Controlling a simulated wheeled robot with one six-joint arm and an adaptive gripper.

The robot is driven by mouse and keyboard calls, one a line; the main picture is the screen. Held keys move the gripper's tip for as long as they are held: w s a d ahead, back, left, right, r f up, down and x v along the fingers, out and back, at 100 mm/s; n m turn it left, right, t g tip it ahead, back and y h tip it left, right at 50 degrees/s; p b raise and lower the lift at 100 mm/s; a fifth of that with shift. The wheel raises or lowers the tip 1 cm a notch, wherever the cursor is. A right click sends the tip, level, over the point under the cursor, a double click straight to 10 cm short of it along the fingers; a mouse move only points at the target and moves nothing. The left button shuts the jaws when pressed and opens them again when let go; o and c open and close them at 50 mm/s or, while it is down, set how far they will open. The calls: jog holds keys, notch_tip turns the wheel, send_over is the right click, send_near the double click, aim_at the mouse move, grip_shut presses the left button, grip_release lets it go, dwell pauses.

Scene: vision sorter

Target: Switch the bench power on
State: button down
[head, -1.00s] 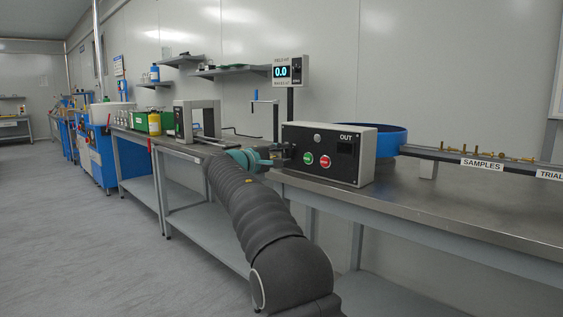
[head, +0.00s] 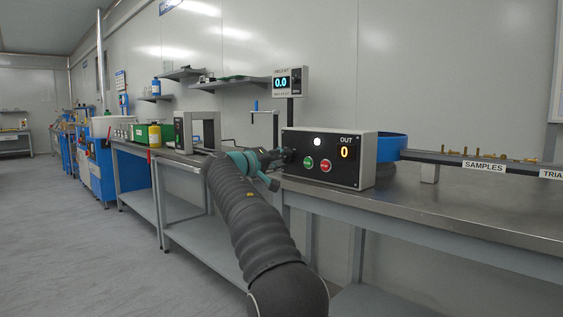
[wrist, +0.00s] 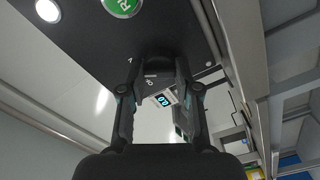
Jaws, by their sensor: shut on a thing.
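The control box (head: 367,172) stands on the bench with a black front panel. Its round lamp (head: 318,142) glows white, and the OUT display (head: 345,153) shows an orange 0. A green button (head: 308,162) and a red button (head: 326,165) sit below. My gripper (head: 286,157) is at the panel's left end, left of the green button. In the wrist view, my gripper (wrist: 158,68) is shut on a dark switch knob (wrist: 157,62) on the panel. The fingers hide much of the knob. The lamp (wrist: 47,10) and green button (wrist: 122,5) also show there.
A small screen on a post (head: 281,82) reads 0.0 behind the box. A blue bowl (head: 391,147) is right of the box, beside a rail with brass parts marked SAMPLES (head: 484,166). A grey frame (head: 182,132) stands left. The bench front is clear.

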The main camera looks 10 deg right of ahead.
dwell(0.4)
jog(key=c, duration=0.8)
grip_release()
jog(key=shift+d, duration=0.1)
jog(key=v, duration=1.2)
